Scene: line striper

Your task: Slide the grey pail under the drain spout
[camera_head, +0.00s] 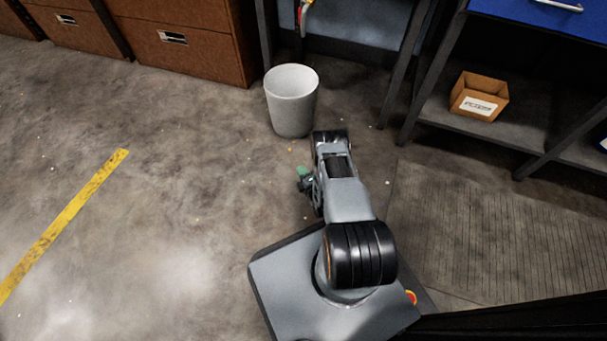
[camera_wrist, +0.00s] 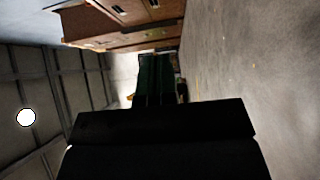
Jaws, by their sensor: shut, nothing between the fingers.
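The grey pail (camera_head: 291,102) stands upright and open-topped on the floor, just in front of the dark frame under a bench. My gripper (camera_head: 304,176) is low, on the near side of the pail, partly hidden beside my arm. In the wrist view my gripper (camera_wrist: 157,60) shows green fingers, shut and empty. A pale patch behind the fingers looks like the pail (camera_wrist: 121,70), mostly covered by them. I cannot tell whether the fingers touch it. A small red and yellow part (camera_head: 306,12) hangs above and behind the pail; I cannot tell whether it is the drain spout.
Brown drawer cabinets (camera_head: 185,45) stand behind and left of the pail. A dark shelf rack (camera_head: 430,104) at right holds an open cardboard box (camera_head: 479,97). Dark legs flank the space behind the pail. The floor at left is clear, with a yellow line (camera_head: 62,225).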

